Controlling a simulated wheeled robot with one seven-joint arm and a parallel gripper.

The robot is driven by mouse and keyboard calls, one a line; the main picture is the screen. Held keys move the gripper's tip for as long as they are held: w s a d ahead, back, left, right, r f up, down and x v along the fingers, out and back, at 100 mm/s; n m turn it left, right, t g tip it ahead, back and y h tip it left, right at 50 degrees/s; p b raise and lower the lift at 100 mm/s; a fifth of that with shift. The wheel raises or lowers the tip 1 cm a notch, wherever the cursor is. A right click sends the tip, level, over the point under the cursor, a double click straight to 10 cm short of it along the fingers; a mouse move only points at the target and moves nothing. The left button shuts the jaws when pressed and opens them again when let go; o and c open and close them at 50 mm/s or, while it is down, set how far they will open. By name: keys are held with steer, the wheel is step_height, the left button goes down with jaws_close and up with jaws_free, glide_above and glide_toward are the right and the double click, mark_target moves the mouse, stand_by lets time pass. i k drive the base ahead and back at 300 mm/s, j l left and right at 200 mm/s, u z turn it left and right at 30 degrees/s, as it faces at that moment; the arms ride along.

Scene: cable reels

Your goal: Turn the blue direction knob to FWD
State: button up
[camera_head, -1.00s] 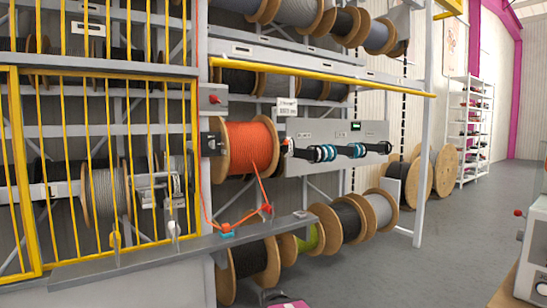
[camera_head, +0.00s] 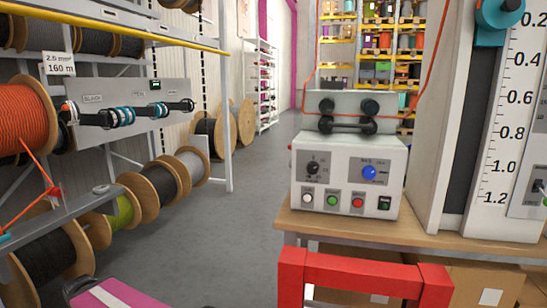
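A white control box (camera_head: 345,200) stands on a wooden bench at the centre right. The blue direction knob (camera_head: 369,172) sits on the right of its front panel, on a grey plate. The plate's lettering and the knob's pointer are too small to read, so its setting cannot be told. A black knob (camera_head: 312,168) is on the left plate. A row of white, green, red and dark buttons runs below. My gripper is not in view.
A red frame (camera_head: 365,262) stands in front of the bench (camera_head: 285,222). A tall white scale panel (camera_head: 500,160) rises right of the box. Cable reels (camera_head: 160,190) line the left. A pink object (camera_head: 118,292) is low at front left. Grey floor (camera_head: 225,230) is clear between.

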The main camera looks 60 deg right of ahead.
mark_target(368, 172)
steer(key=k+j+z, duration=0.4)
steer(key=z, duration=2.45)
